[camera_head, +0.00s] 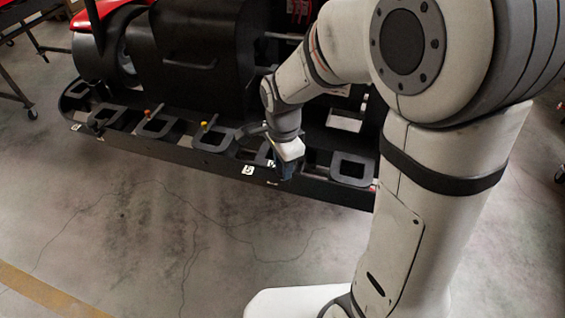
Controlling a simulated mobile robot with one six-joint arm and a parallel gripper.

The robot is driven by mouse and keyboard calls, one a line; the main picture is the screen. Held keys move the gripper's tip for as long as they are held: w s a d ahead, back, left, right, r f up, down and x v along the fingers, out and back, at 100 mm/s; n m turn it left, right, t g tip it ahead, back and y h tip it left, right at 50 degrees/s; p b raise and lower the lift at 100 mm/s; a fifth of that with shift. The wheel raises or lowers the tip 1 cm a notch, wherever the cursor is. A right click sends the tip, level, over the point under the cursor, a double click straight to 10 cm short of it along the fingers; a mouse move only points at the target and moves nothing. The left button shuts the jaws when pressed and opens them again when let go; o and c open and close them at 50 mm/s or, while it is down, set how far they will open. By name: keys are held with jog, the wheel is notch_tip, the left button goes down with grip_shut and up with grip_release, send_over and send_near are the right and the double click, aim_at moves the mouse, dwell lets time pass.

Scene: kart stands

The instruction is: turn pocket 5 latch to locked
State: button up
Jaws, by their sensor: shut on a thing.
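My gripper (286,172) reaches down to the front edge of the black kart side rail (325,192), just right of a small white label that looks like a 5 (248,170). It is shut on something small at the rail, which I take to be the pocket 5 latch. The latch is hidden behind the fingers and wrist, so its angle cannot be told. The pocket frame (247,153) beside the gripper is partly covered by my wrist.
More square pocket frames line the rail, one to the right (352,168) and several to the left. An orange-tipped peg (147,114) and a yellow-tipped peg (204,125) stand up there. Dark kart bodywork (195,60) rises behind. The concrete floor in front (150,230) is clear.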

dwell(0.3)
jog(key=o, duration=1)
jog(key=shift+c, duration=0.2)
notch_tip(320, 180, up, 8)
jog(key=shift+f, duration=0.1)
jog(key=s+d+r+n+t, duration=0.2)
jog(key=s+d+n, duration=0.9)
jog(key=d+n, duration=0.1)
jog(key=shift+s+r+n+t, duration=0.2)
jog(key=shift+s+n+t, duration=0.15)
jog(key=shift+n, duration=0.25)
